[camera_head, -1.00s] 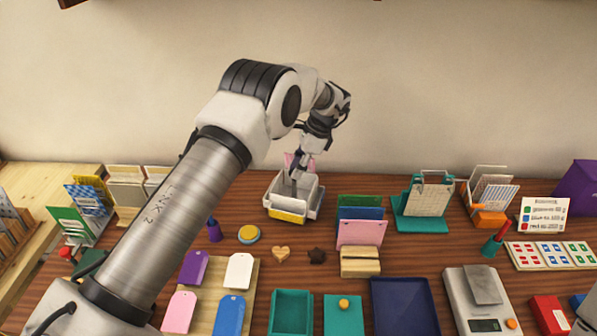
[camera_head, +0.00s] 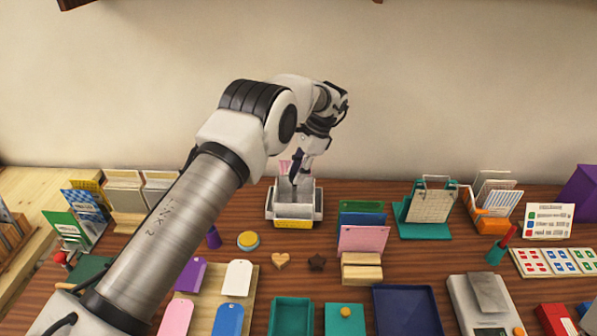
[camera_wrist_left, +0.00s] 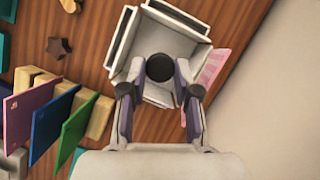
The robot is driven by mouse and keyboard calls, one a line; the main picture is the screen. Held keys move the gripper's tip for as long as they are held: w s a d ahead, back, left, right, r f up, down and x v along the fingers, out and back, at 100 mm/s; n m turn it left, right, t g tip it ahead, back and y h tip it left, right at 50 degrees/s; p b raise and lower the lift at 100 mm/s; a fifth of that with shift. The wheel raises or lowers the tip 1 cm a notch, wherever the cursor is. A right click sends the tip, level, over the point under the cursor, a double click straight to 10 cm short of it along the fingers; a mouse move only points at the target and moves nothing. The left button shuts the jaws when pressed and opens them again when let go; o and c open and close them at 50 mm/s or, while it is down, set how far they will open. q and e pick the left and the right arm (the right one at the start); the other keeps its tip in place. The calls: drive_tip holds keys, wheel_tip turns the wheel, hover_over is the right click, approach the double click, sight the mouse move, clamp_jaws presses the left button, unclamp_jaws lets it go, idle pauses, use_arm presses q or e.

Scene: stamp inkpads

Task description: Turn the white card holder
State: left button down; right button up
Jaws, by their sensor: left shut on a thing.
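The white card holder (camera_head: 308,212) stands on the wooden table below my left gripper in the head view. It is a white open box with a yellow strip low on its front, now roughly square to the view. It also shows in the left wrist view (camera_wrist_left: 132,42). My left gripper (camera_head: 296,182) reaches down into it and is shut on it. In the left wrist view the two fingers (camera_wrist_left: 160,88) are at its near part, with a dark round thing between them. A pink card (camera_wrist_left: 208,75) shows beside the holder. My right gripper is not in view.
A wooden stand (camera_head: 361,272) with pink, blue and green cards is close on the right. A teal calendar stand (camera_head: 424,231) is farther right. A blue-and-yellow round tin (camera_head: 248,240), a heart (camera_head: 281,261) and a star (camera_head: 317,262) lie in front.

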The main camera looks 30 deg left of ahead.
use_arm(q)
drive_tip(key=shift+s+f, duration=0.25)
drive_tip(key=shift+f, duration=0.15)
drive_tip(key=c, duration=1.1)
unclamp_jaws()
drive_tip(key=shift+a, duration=0.15)
wheel_tip(320, 180, up, 10)
